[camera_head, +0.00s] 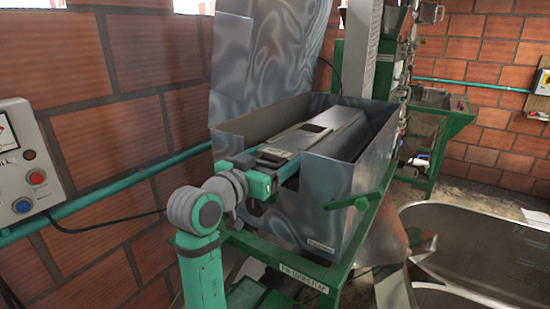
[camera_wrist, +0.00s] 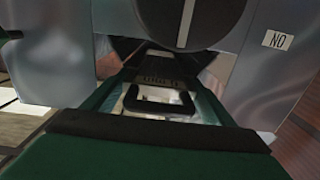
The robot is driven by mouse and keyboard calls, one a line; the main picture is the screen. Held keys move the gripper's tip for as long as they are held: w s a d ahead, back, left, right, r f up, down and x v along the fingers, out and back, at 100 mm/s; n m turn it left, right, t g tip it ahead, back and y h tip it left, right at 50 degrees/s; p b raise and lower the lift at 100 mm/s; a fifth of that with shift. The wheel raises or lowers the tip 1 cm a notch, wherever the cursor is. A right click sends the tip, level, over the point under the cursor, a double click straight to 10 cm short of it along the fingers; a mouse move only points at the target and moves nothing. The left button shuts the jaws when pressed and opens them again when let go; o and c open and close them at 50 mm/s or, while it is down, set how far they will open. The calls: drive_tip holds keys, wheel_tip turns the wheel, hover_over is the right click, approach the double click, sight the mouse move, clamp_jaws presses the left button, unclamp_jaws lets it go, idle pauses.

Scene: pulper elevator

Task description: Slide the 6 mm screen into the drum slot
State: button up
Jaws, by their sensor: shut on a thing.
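My gripper (camera_head: 272,158) is at the near end of the open metal housing (camera_head: 322,205), shut on the dark handle of the screen. In the wrist view the handle (camera_wrist: 158,104) is a black loop between the two fingers (camera_wrist: 160,92). Behind it, the screen's end (camera_wrist: 160,79) has small lettering too blurred to read. The screen (camera_head: 290,138) looks like a flat grey plate extending into the housing. The drum (camera_head: 350,125) lies inside; its dark round end with a pale vertical strip (camera_wrist: 187,22) is just beyond the screen. The slot and the screen's far edge are hidden.
The housing's lid (camera_head: 265,65) stands raised at the back. The stand (camera_head: 310,280) reads "PIN LOCKS FLAP". A brick wall (camera_head: 130,100) and control box (camera_head: 25,160) are left; a metal tank (camera_head: 480,235) is right.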

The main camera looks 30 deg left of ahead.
sight(262, 165)
drive_tip(key=shift+w, duration=0.15)
drive_tip(key=o, duration=1.9)
drive_tip(key=shift+a, duration=0.1)
drive_tip(key=shift+c, duration=0.2)
drive_tip(key=shift+s, duration=0.25)
drive_tip(key=s, duration=0.9)
drive_tip(key=shift+a, duration=0.35)
drive_tip(key=shift+s, duration=0.75)
